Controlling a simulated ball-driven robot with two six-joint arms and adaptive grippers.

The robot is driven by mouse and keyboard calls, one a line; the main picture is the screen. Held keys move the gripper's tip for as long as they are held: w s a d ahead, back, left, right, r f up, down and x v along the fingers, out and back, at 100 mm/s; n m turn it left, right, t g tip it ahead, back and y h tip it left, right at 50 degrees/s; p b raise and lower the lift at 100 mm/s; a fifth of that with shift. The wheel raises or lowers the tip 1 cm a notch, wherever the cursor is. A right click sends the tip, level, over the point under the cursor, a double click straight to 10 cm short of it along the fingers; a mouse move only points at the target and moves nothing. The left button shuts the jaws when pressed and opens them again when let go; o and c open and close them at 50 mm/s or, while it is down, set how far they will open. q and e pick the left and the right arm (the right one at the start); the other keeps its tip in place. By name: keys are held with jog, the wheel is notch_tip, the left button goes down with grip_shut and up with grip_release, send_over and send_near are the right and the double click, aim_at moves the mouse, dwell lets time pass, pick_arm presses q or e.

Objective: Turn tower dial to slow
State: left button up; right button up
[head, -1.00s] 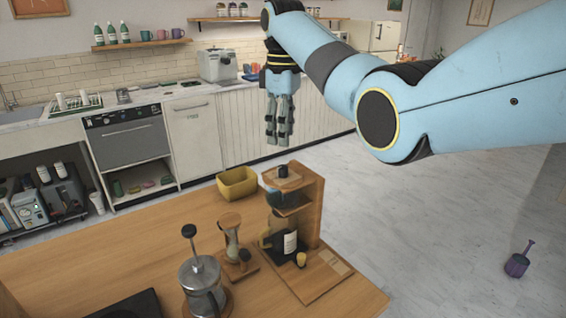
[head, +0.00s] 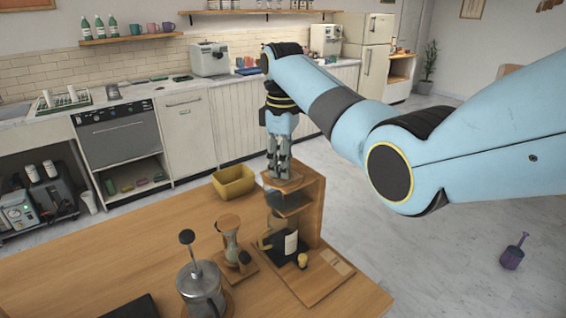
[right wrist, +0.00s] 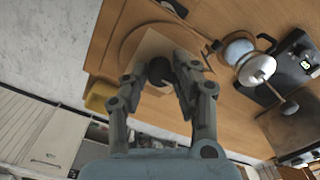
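In the head view my fingers hide the dial. My right gripper (head: 279,178) points straight down over the tower's top. In the right wrist view its two fingers (right wrist: 159,78) are apart, one on each side of the dial, with a gap visible at the left. I cannot tell if the right finger touches it. The dial's setting is not readable. My left gripper is not in view.
A glass brewer (head: 230,238) on a wooden stand and a metal press pot (head: 202,284) stand to the left.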

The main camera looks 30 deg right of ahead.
grip_shut()
jog(key=shift+m, duration=0.3)
jog(key=m, duration=1.1)
dwell(0.5)
jog(key=o, duration=0.5)
grip_release()
